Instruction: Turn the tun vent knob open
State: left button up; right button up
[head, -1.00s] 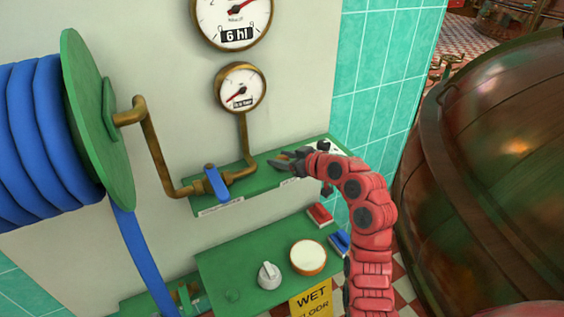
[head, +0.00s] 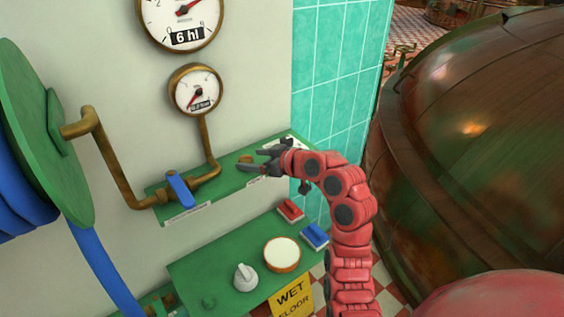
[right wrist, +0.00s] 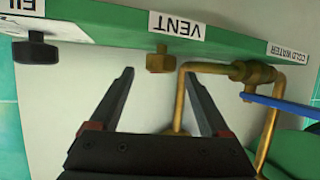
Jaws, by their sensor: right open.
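The vent knob (right wrist: 160,60) is a small brass knob on the green shelf panel, at the VENT label (right wrist: 177,25), which reads upside down in the right wrist view. In the head view the knob (head: 246,158) shows small at my right gripper's fingertips. My right gripper (right wrist: 159,73) is open and empty. In the right wrist view the knob lies between the lines of the two fingers, just beyond their tips; I see no contact. My right gripper (head: 251,158) also shows in the head view, reaching in from the right. My left gripper is out of view.
A blue-handled valve (head: 180,189) on brass pipe is left of the knob. A black knob (right wrist: 35,51) sits at the other side. A large copper vessel (head: 470,150) stands at right.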

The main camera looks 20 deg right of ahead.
jog(key=v, duration=1.3)
jog(key=shift+s+d, duration=0.2)
jog(key=shift+s, duration=0.15)
